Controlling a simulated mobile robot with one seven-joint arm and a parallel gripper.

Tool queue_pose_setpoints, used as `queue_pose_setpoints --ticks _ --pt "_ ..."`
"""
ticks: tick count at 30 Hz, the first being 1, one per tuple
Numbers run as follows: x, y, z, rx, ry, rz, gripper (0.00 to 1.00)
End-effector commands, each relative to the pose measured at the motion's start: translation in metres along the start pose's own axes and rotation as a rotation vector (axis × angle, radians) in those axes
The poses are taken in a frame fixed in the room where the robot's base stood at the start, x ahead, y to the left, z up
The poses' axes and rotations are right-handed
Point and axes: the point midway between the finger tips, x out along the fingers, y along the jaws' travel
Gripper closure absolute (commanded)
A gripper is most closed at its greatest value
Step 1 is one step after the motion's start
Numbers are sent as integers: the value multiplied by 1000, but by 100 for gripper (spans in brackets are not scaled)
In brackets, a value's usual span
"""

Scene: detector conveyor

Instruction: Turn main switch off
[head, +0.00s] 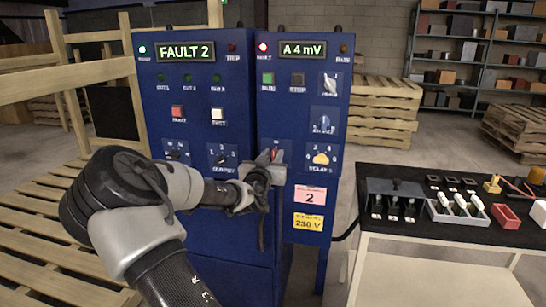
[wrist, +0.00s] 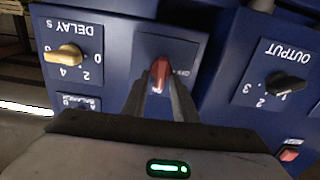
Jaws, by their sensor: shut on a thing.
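The main switch is a red handle (wrist: 160,74) on a dark square plate, seen upside down in the wrist view. In the head view only a bit of the red handle (head: 275,154) shows past my gripper, on the right blue cabinet. My gripper (head: 268,165) is at this switch. In the wrist view its two fingers (wrist: 162,98) close in on both sides of the red handle and hold it. The handle stands roughly upright in that view.
A yellow DELAY S knob (wrist: 64,55) and a black OUTPUT knob (wrist: 284,84) flank the switch. The displays read FAULT 2 (head: 186,51) and A 4 mV (head: 302,50). A table (head: 455,242) with parts stands right; wooden racks and pallets (head: 50,230) stand left.

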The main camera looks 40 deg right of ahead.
Motion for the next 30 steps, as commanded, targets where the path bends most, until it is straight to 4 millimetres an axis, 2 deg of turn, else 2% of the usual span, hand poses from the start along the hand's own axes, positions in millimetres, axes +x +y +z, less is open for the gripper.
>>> queue_pose_setpoints --ticks 8,30 --pt "0 -2 1 -162 -2 1 96" --pt "0 -8 6 -860 -4 1 96"
